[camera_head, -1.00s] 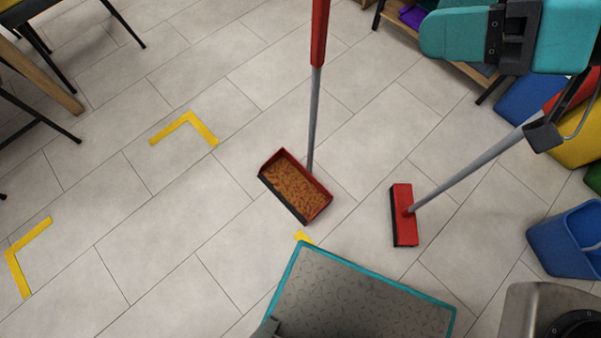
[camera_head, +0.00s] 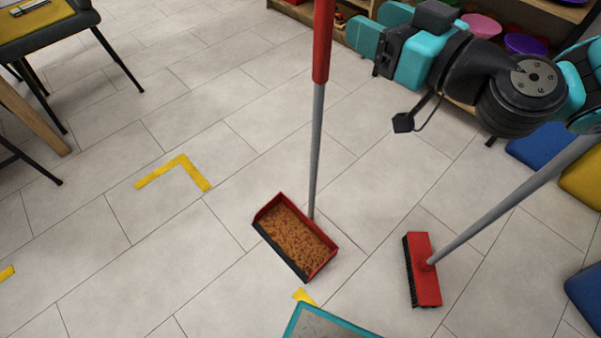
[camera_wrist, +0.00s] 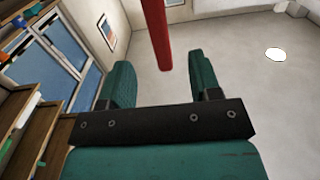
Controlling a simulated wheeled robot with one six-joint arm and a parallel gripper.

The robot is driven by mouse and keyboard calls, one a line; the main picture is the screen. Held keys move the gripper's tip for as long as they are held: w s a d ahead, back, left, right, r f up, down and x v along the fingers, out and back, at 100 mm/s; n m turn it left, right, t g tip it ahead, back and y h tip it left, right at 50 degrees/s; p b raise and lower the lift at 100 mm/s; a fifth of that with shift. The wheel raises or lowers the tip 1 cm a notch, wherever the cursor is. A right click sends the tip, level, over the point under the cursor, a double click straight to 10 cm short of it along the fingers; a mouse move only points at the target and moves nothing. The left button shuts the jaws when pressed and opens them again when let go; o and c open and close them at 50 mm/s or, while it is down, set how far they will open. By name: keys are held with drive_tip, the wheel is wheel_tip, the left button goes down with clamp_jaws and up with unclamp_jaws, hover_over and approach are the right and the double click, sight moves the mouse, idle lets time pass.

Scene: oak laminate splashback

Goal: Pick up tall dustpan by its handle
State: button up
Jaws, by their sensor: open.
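The tall dustpan (camera_head: 278,249) stands on the tiled floor in the head view, its red pan with a dark front lip holding brown granular material. Its grey pole (camera_head: 316,150) rises to a red handle grip (camera_head: 322,45) that runs out of the top of the picture. My gripper (camera_head: 362,28), with teal fingers, is open to the right of the red grip, with a gap between them in the picture. In the wrist view the red grip (camera_wrist: 157,35) shows between the fingers of my open gripper (camera_wrist: 160,70), and neither finger appears to touch it.
A red-headed broom (camera_head: 422,270) stands right of the dustpan, its grey pole slanting up right under my arm. Shelves with coloured bowls (camera_head: 480,27) and blue and yellow bins are at right. A chair (camera_head: 50,30) is upper left.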

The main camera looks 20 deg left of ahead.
sight(332, 2)
drive_tip(key=p+x, duration=0.1)
drive_tip(key=x, duration=0.3)
drive_tip(key=shift+w+a, duration=0.1)
drive_tip(key=shift+a, duration=0.1)
drive_tip(key=x, duration=0.2)
drive_tip(key=p+x, duration=0.1)
drive_tip(key=x, duration=0.2)
drive_tip(key=shift+w+r, duration=0.15)
drive_tip(key=shift+r, duration=0.05)
drive_tip(key=shift+c, duration=0.4)
clamp_jaws()
idle(0.5)
drive_tip(key=shift+r, duration=0.1)
